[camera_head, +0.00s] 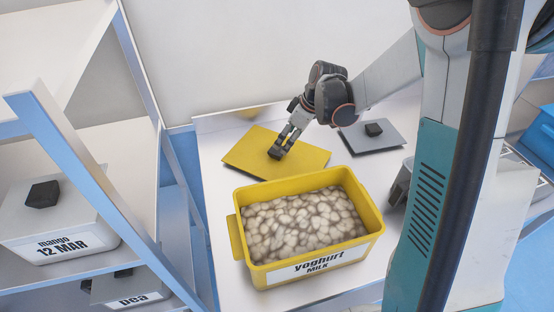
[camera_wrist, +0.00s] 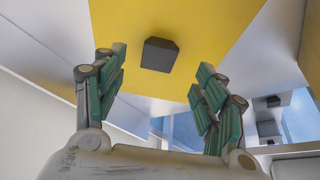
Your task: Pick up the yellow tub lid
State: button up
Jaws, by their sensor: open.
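The yellow tub lid (camera_head: 308,160) lies on the pale table, behind the yellow tub. It fills the upper part of the wrist view (camera_wrist: 215,25), with a dark block-shaped knob (camera_wrist: 159,55) on it. My gripper (camera_head: 281,150) is over the lid. In the wrist view its two green-padded fingers are spread, with the knob between and just beyond the fingertips (camera_wrist: 158,75). I cannot tell whether the fingers touch the lid. In the head view the fingers largely hide the knob.
The open yellow tub (camera_head: 257,274), labelled yoghurt milk, holds many pale pieces in front of the lid. A grey lid (camera_head: 352,143) with a dark knob lies to the right. A shelf rack (camera_head: 85,160) at left holds lidded tubs, including a mango one (camera_head: 75,244).

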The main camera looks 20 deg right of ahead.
aim_at(279, 150)
jog(key=shift+w+a+b+x, duration=0.15)
jog(key=shift+b+x, duration=0.45)
jog(key=shift+x, duration=1.2)
jog(key=shift+w+a+b+x, duration=0.15)
jog(key=shift+b+x, duration=0.45)
jog(key=shift+x, duration=1.15)
jog(key=shift+r, duration=0.25)
jog(key=c, duration=1.2)
